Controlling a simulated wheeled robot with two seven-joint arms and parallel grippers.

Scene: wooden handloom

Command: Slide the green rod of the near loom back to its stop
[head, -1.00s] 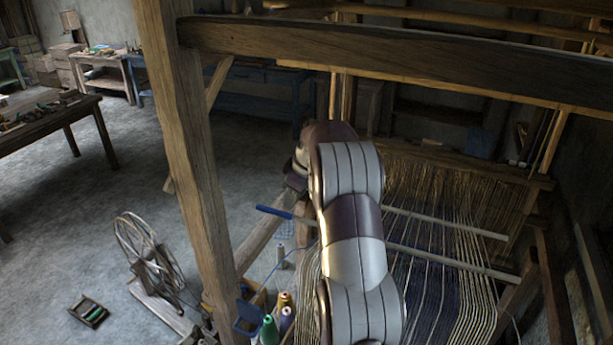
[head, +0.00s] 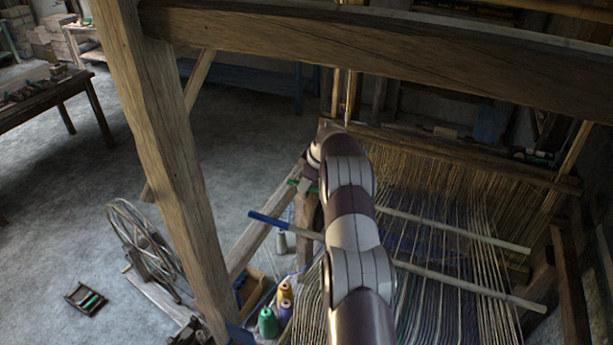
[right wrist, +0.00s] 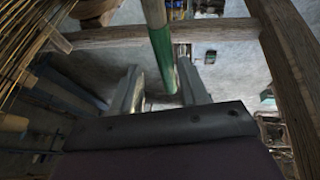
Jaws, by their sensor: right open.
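The near loom's green rod shows in the right wrist view as a green end (right wrist: 162,56) with a paler shaft above it. In the head view a bit of green (head: 308,187) shows beside my right gripper (head: 302,182), and the pale shaft (head: 455,231) comes out right of my arm across the warp threads. My right gripper is open. In the right wrist view its fingers (right wrist: 158,80) stand on either side of the green end, which reaches between them; I cannot tell whether they touch it. My arm hides the rod's middle. My left gripper is not in view.
A blue-ended rod (head: 272,222) lies nearer, roughly parallel, passing under my arm. A thick wooden post (head: 160,150) and overhead beam (head: 380,55) frame the loom. Thread cones (head: 268,322) stand at the lower middle. A spinning wheel (head: 143,240) stands on the floor at left.

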